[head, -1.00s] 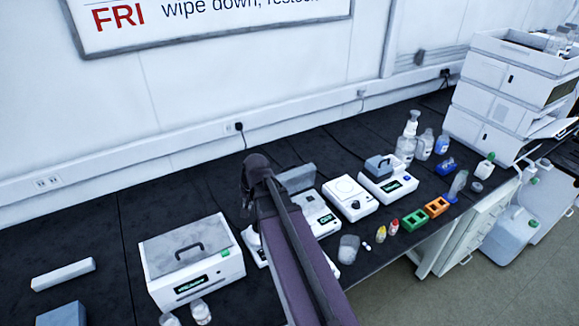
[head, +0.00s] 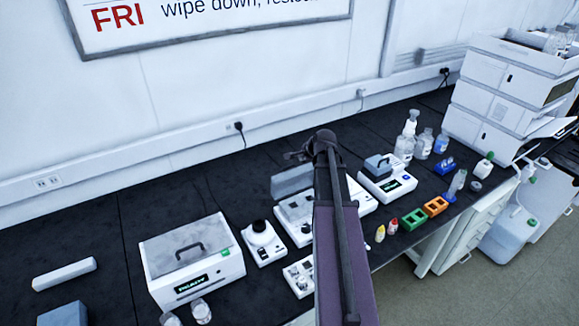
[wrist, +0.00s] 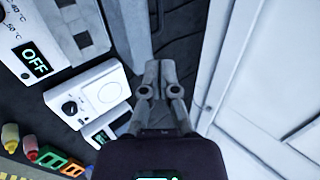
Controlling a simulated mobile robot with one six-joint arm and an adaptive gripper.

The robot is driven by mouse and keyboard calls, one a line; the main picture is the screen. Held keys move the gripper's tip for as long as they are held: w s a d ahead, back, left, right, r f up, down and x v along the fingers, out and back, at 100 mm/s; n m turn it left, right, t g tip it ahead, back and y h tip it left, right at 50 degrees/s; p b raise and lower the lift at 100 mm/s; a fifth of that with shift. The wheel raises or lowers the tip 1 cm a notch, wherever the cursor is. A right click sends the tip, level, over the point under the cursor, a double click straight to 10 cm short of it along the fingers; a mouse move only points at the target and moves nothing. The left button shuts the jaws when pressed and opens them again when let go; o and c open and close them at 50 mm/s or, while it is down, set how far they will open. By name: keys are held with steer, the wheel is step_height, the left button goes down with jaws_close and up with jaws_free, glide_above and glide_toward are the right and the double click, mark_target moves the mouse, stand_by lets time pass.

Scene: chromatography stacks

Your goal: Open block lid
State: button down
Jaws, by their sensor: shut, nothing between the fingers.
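The white block unit (head: 284,217) stands mid-bench in the head view, partly behind my arm. Its grey lid (head: 291,182) stands raised along the back edge. In the wrist view the unit (wrist: 20,35) shows dark square wells and an OFF display, with the lid (wrist: 126,45) as an upright grey panel beside it. My gripper (wrist: 164,68) is shut and empty, on the wall side of the lid. In the picture its fingertips are just right of the lid; I cannot tell whether they touch. My arm mostly hides the gripper in the head view.
A white unit with a grey handled top (head: 382,171) stands to the right. A large white box with a handle (head: 190,262) and a knobbed device (head: 263,243) are left. Small bottles and a green rack (head: 413,219) lie near the front edge. The wall bounds the back.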

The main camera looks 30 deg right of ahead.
mark_target(288, 167)
steer(key=shift+w+f, duration=0.15)
steer(key=shift+f, duration=0.05)
steer(key=b+x, duration=1)
steer(key=x, duration=0.3)
steer(key=shift+w+f+b, duration=0.2)
steer(key=shift+f+b, duration=0.05)
steer(key=shift+b, duration=0.05)
steer(key=shift+d, duration=0.1)
stand_by(0.6)
